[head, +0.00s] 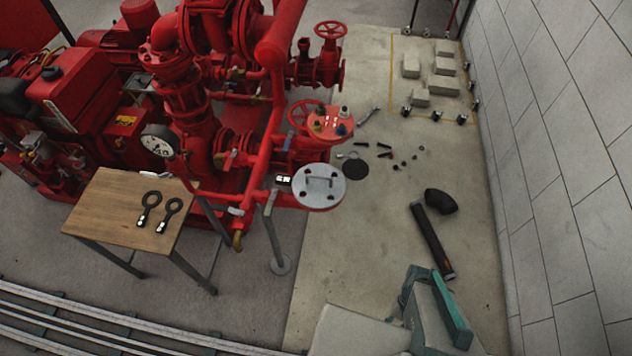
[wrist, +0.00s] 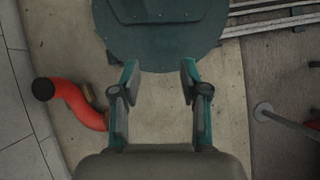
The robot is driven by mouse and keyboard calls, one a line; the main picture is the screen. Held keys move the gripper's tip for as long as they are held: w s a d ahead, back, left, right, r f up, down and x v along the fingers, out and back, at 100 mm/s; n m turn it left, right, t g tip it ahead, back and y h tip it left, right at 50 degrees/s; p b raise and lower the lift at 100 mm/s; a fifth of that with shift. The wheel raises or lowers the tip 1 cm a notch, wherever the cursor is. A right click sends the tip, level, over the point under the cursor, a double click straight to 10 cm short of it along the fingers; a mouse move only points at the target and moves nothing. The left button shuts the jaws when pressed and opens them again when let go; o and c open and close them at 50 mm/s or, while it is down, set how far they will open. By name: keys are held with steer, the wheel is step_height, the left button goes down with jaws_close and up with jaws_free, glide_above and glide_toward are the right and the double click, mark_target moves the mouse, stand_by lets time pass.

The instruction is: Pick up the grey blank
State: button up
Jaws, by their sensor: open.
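The grey blank (head: 320,186) is a round metal disc with a raised bar handle and holes around its rim. It faces upward at the end of the red pipework in the head view.
A red disc (head: 331,122) with small parts sits just behind the blank. A wooden table (head: 110,205) holds two ring-ended tools. A black tube (head: 432,240) and elbow (head: 441,201) lie on the floor. A block wall (head: 560,180) bounds the right. An orange curved piece (wrist: 72,100) shows left in the wrist view.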

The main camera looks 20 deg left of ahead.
steer(key=shift+o, duration=0.3)
steer(key=o, duration=1)
steer(key=shift+a, duration=0.1)
